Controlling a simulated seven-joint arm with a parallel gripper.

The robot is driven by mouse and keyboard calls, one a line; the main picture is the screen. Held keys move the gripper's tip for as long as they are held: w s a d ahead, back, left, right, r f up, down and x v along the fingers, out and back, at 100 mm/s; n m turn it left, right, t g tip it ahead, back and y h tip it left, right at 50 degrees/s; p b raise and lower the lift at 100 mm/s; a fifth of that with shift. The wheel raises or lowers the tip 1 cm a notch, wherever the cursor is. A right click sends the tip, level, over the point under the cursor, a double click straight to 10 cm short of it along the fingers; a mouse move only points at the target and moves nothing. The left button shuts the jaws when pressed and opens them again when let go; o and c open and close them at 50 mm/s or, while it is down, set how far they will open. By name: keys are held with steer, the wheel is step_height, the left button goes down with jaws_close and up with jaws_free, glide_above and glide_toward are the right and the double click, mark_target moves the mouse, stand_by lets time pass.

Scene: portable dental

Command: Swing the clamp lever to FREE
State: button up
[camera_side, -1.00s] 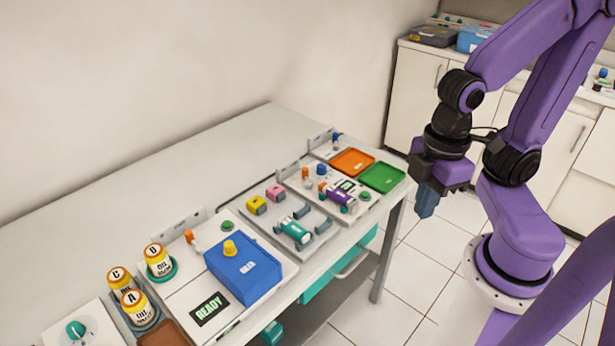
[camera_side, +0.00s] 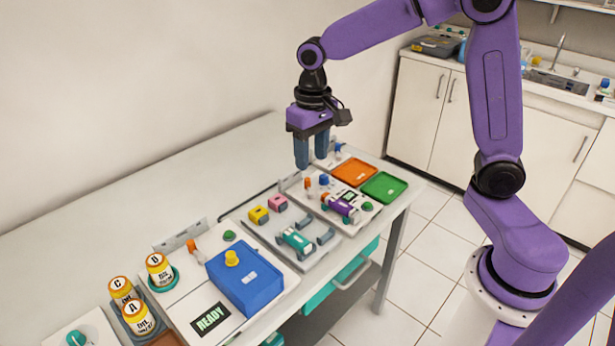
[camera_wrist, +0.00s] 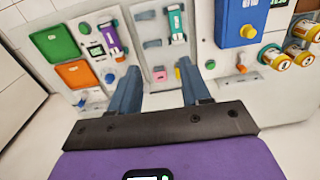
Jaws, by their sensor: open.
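No FREE label is readable, so I cannot tell for certain which lever is the clamp lever. A blue-tipped lever (camera_side: 338,147) is behind the orange tray. My gripper (camera_side: 312,160) is open and empty, above the back of the panels. Its fingers (camera_wrist: 158,68) point down at the bench.
Yellow (camera_side: 258,215) and pink (camera_side: 277,203) blocks sit near the teal-and-white handpiece (camera_side: 296,241). Orange (camera_side: 353,172) and green (camera_side: 384,187) trays are at the right. Yellow bottles (camera_side: 138,317) stand at front left. The bench behind the panels is clear.

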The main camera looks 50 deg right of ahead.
steer(key=w+d+f+m, duration=0.2)
steer(key=w+d+m, duration=0.4)
steer(key=w, duration=0.4)
steer(key=m, duration=0.3)
glide_above(307, 179)
step_height(307, 179, down, 2)
step_height(307, 179, down, 18)
steer(key=shift+r, duration=0.2)
jaws_close()
